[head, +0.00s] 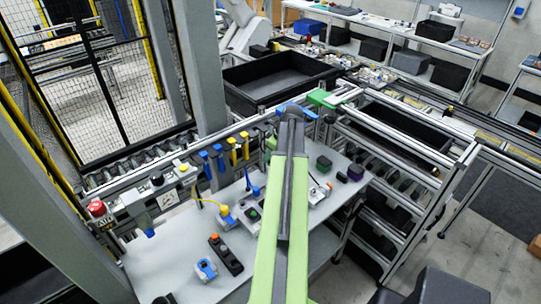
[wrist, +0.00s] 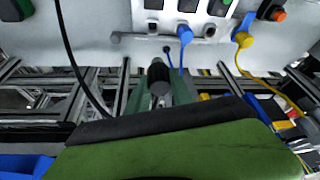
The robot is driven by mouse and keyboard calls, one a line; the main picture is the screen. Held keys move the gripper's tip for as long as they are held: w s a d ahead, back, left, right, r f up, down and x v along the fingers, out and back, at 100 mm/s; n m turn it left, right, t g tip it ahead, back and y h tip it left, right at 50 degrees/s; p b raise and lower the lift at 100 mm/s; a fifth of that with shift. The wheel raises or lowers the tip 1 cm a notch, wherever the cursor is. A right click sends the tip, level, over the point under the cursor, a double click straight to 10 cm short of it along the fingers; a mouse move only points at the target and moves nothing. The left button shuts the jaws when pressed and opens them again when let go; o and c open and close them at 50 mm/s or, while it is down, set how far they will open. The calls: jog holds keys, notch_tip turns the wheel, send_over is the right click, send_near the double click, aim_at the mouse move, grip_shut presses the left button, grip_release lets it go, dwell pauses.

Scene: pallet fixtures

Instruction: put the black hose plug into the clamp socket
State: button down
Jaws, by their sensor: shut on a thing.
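My gripper (wrist: 159,92) is low in the middle of the wrist view, with its dark green fingers on either side of a black cylindrical piece. This piece looks like the black hose plug (wrist: 157,72), held upright in the picture. A thin black hose (wrist: 72,55) runs down the left of the wrist view; where it joins the plug is hidden. In the head view my gripper is hidden beyond my green arm. I cannot tell the clamp socket for certain; a grey bar fitting (wrist: 160,39) lies just beyond the plug on the pale worktop.
A blue plug (wrist: 185,36) and a yellow plug (wrist: 243,39), each with its hose, are beyond the gripper. The worktop (head: 190,260) carries several fixtures. A red button (head: 96,208) stands at left, and a metal-framed rack (head: 400,215) stands at right.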

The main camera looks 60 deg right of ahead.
jog(key=w+a, duration=0.2)
jog(key=a, duration=0.5)
jog(key=w+a, duration=0.2)
jog(key=a, duration=0.5)
jog(key=shift+w, duration=0.35)
notch_tip(320, 180, down, 12)
jog(key=b, duration=1.2)
dwell(0.4)
jog(key=shift+f+b, duration=1.45)
dwell(0.7)
dwell(0.3)
jog(key=c, duration=1.1)
grip_release()
jog(key=shift+o, duration=0.2)
